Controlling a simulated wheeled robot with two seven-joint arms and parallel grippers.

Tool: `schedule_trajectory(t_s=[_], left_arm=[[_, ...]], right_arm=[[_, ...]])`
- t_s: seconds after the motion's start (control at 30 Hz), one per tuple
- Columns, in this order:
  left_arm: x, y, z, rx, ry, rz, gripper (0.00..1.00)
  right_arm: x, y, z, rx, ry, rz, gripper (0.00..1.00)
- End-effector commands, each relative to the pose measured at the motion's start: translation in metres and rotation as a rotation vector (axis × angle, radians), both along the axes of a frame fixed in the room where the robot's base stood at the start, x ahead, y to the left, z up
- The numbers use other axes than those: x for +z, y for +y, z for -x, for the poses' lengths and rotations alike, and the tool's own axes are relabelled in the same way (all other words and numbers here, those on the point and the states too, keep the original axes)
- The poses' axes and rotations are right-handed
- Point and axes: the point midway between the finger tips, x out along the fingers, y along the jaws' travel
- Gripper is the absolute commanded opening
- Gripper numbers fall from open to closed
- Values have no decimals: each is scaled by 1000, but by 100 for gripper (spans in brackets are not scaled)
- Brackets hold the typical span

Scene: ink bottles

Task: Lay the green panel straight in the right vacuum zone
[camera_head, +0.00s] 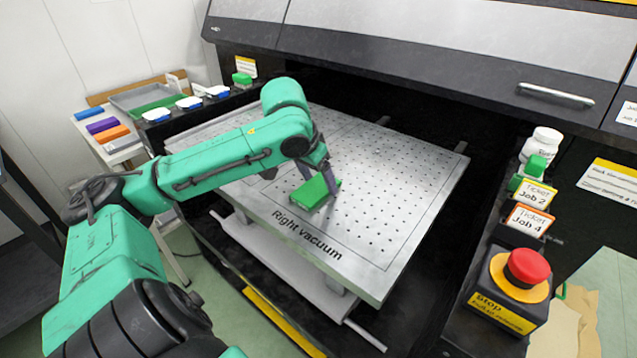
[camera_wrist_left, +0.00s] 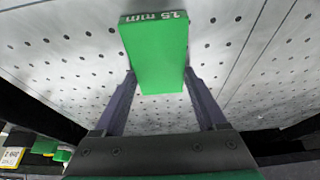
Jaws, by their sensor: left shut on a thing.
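The green panel (camera_head: 309,193) is over the front left part of the right vacuum zone (camera_head: 392,215), a perforated metal bed marked "Right vacuum". My left gripper (camera_head: 327,187) is shut on the panel. In the left wrist view the green panel (camera_wrist_left: 157,55) sits between the two fingers of the left gripper (camera_wrist_left: 160,84), with "1.5 mm" on its far edge. The perforated bed (camera_wrist_left: 70,60) fills the background there. I cannot tell whether the panel touches the bed. My right gripper is not in view.
A red stop button (camera_head: 527,267) and ticket cards (camera_head: 530,221) stand on the right ledge. A white bottle (camera_head: 541,146) is behind them. Blue, purple and orange blocks (camera_head: 103,126) lie on a left side table. The dark printer hood (camera_head: 420,50) overhangs the back. The bed's right half is clear.

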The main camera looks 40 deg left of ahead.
Motion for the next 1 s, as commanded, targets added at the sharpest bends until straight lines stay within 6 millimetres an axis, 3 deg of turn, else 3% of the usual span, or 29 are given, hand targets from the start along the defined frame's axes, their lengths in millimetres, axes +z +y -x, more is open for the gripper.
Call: schedule_trajectory(t_s=[0.1,0.13,0.2,0.57,0.67,0.9,1.0], left_arm=[[-2,0,0,0,1,0,19],[-3,0,0,0,1,0,78],[-2,0,0,0,1,0,100],[6,0,2,0,-1,0,100],[21,0,8,-1,-3,-1,100],[84,0,32,1,-5,-2,100],[102,0,41,1,-3,-2,100]], right_arm=[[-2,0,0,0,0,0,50],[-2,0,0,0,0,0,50],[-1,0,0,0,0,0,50],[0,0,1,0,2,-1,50],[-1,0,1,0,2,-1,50],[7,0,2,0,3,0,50],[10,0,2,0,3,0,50]])
